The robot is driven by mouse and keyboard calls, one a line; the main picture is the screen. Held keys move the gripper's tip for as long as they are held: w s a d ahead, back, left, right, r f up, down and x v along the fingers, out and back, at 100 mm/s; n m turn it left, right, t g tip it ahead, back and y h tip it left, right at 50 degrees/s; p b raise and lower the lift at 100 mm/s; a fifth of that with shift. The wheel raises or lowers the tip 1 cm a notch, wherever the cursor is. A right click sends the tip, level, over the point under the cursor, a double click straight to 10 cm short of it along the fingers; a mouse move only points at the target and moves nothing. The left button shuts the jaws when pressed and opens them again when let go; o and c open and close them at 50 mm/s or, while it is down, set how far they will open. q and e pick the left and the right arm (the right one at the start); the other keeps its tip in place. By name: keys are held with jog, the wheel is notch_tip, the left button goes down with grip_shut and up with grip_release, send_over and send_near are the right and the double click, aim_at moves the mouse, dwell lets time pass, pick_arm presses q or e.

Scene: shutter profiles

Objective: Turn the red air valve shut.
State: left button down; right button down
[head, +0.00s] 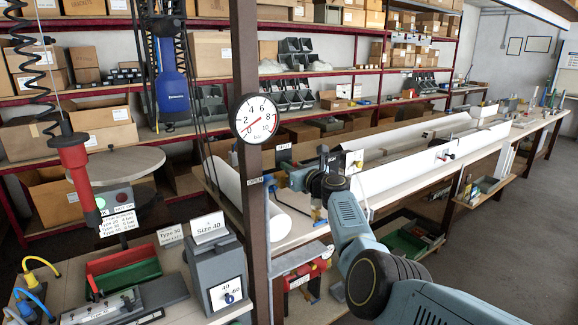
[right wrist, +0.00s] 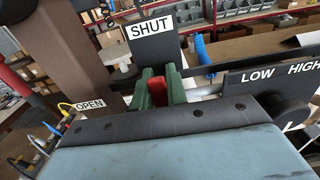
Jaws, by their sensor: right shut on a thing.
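The red valve handle (right wrist: 157,94) shows in the right wrist view between the two green fingers of my right gripper (right wrist: 159,80). The gripper is shut on it. The handle stands just below the dark plate marked SHUT (right wrist: 150,34); the OPEN label (right wrist: 90,105) is off to the left. In the head view my right gripper (head: 281,180) is at the brown post, and its fingers and wrist hide most of the valve. A round pressure gauge (head: 256,118) sits on the post above; its red needle points to the lower left, near 0. My left gripper is not in view.
The brown post (head: 246,60) stands just left of my right gripper. A white roll (head: 222,184) and long white profiles (head: 400,172) lie on the bench behind. A grey Size 40 box (head: 216,265) stands at front left. The floor (head: 500,250) at right is clear.

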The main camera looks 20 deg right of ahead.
jog(key=shift+f, duration=0.15)
jog(key=c, duration=1.4)
grip_release()
jog(key=shift+s+d+p, duration=0.15)
jog(key=shift+s+p, duration=0.25)
jog(key=shift+p, duration=0.1)
jog(key=p+v, duration=0.3)
jog(key=v, duration=0.9)
jog(key=shift+s, duration=0.3)
